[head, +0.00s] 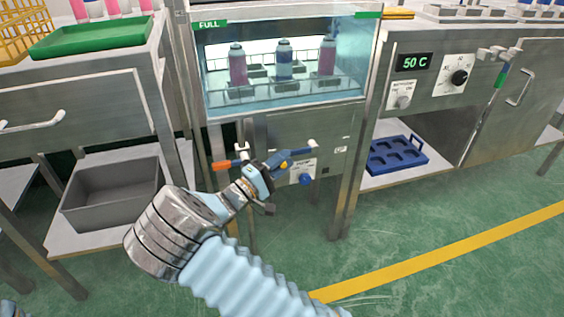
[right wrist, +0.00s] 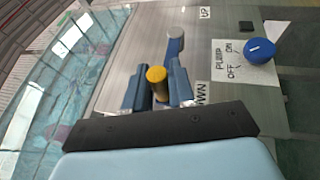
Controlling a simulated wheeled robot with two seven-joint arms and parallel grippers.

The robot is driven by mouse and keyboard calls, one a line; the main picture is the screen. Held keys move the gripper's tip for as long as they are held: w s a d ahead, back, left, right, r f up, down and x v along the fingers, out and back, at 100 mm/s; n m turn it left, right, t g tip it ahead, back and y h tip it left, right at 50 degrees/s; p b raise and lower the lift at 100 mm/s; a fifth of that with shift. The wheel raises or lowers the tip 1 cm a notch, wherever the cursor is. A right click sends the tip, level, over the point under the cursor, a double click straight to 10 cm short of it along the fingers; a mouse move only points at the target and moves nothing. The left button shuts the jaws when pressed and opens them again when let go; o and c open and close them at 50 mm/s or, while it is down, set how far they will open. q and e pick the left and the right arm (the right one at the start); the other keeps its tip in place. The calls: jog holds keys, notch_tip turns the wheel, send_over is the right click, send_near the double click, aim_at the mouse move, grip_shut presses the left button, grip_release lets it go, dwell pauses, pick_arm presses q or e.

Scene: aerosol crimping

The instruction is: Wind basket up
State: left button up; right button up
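I cannot tell exactly where the water surface lies. The crank is on the tank's front panel. Its blue-grey arm (right wrist: 175,42) runs between labels reading UP and, partly hidden, DOWN. My right gripper (head: 277,167) is at the crank. In the right wrist view, its fingers (right wrist: 158,84) are on both sides of the yellow crank knob (right wrist: 157,76) and appear to touch it. My left gripper is not in view.
A blue pump switch (head: 305,179) sits just right of the crank, also in the wrist view (right wrist: 260,51). An orange-handled valve (head: 223,166) is close on the left. A grey bin (head: 110,195) and blue tray (head: 396,155) lie on lower shelves. The floor in front is clear.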

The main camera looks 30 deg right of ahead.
grip_shut()
jog(key=shift+r+p, duration=0.25)
jog(key=shift+p, duration=0.05)
